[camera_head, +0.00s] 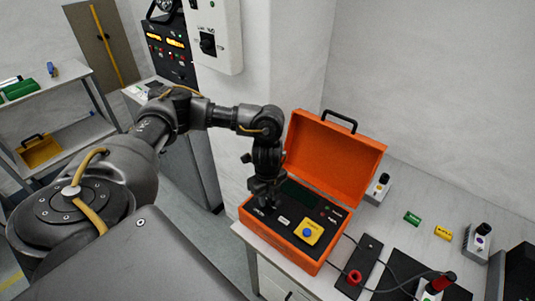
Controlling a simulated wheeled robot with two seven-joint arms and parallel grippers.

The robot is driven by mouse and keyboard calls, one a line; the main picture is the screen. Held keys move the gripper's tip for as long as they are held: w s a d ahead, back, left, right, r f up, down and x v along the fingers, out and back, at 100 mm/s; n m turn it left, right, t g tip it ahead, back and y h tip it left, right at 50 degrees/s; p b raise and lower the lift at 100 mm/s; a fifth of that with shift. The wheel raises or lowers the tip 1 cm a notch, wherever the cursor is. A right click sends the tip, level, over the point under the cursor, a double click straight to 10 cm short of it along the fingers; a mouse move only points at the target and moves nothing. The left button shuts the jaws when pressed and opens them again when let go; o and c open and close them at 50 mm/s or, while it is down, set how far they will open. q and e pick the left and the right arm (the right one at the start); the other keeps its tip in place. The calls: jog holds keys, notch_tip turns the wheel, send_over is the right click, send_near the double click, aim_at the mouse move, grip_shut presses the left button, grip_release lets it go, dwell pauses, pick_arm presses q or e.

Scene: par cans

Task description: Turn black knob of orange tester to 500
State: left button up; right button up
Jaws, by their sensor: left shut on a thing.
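The orange tester (335,158) is an open case on the bench, its lid raised at the back and a black panel (272,222) inside. My left gripper (262,203) points down at the left part of this panel and is shut on the black knob there. The dark fingers hide the knob, so its pointer and the setting it shows cannot be read. A yellow plate with a blue round part (308,232) sits to the right of the gripper, near the front of the panel. My right gripper is not in view.
The raised lid stands close behind my left gripper. On the bench (400,207) right of the case lie a black strip with a red ring (354,276), cables, a green block (412,218), a yellow block (443,233) and small knobbed boxes (478,241). A control cabinet (170,48) stands behind.

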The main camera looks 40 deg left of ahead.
pick_arm(q)
jog(key=m, duration=0.3)
jog(key=shift+r+m+p, duration=0.1)
jog(key=shift+m+p, duration=0.25)
jog(key=shift+m, duration=0.05)
jog(key=m, duration=0.3)
jog(key=shift+m, duration=0.3)
jog(key=m, duration=0.3)
jog(key=shift+m, duration=0.3)
jog(key=m, duration=0.4)
jog(key=shift+m, duration=0.3)
jog(key=m, duration=0.4)
jog(key=shift+m+b, duration=0.3)
jog(key=shift+b, duration=0.1)
jog(key=m+b, duration=0.1)
jog(key=m, duration=0.3)
jog(key=m+b, duration=0.1)
jog(key=m, duration=0.3)
jog(key=shift+m, duration=0.4)
jog(key=shift+m+b, duration=0.7)
jog(key=shift+m, duration=1.2)
